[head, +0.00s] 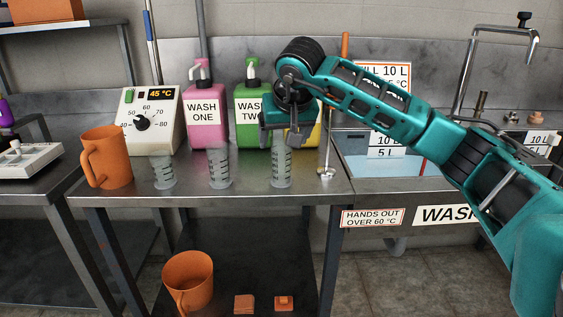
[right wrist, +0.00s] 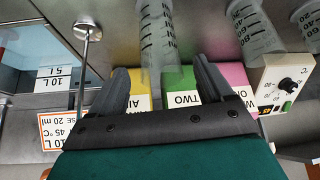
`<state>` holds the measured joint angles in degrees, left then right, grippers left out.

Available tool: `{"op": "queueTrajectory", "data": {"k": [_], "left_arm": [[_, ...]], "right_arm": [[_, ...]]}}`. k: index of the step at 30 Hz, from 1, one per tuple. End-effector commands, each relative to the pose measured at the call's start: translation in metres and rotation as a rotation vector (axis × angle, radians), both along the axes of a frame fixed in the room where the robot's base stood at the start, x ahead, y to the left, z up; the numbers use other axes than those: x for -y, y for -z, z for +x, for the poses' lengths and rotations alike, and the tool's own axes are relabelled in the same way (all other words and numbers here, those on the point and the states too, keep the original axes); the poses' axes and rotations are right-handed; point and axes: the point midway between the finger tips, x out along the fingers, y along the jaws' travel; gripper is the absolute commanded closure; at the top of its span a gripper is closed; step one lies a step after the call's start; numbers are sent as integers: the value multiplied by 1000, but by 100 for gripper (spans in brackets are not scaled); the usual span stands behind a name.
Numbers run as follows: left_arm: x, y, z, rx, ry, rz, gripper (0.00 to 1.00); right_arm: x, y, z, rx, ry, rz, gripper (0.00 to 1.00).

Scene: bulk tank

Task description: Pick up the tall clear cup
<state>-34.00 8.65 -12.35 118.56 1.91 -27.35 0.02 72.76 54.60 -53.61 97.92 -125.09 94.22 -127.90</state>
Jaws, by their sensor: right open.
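Three clear graduated cups stand upright along the front of the steel table: one at the left (head: 164,172), one in the middle (head: 219,168) and the tallest at the right (head: 281,164). My right gripper (head: 292,138) is above and partly in front of the tall cup and hides its top. In the right wrist view the open jaws (right wrist: 160,68) have the tall clear cup (right wrist: 157,38) between or just beyond the fingertips. I cannot tell if they touch it. The other two cups show to its right, one nearer (right wrist: 252,28). My left gripper is not in view.
Behind the cups stand a pink WASH ONE jug (head: 208,120), a green WASH TWO jug (head: 247,105) and a temperature dial box (head: 150,120). An orange jug (head: 106,158) is at the left. A thin metal stand (head: 326,150) is close right of the tall cup, before the sink (head: 360,165).

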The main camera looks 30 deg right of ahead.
Motion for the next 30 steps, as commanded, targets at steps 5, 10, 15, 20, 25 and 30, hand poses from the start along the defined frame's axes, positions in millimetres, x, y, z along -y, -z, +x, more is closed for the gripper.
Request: {"op": "queueTrajectory", "data": {"k": [5,10,15,20,25,30], "left_arm": [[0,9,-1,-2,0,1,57],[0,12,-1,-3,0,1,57],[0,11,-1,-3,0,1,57],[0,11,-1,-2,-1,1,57],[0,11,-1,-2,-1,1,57],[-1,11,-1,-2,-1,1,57]], "right_arm": [[4,26,15,-4,1,2,20],[7,37,23,-1,1,1,20],[8,37,24,0,0,1,20],[7,37,23,0,-1,1,30],[7,37,23,0,-1,1,46],[7,37,23,0,0,1,62]]}}
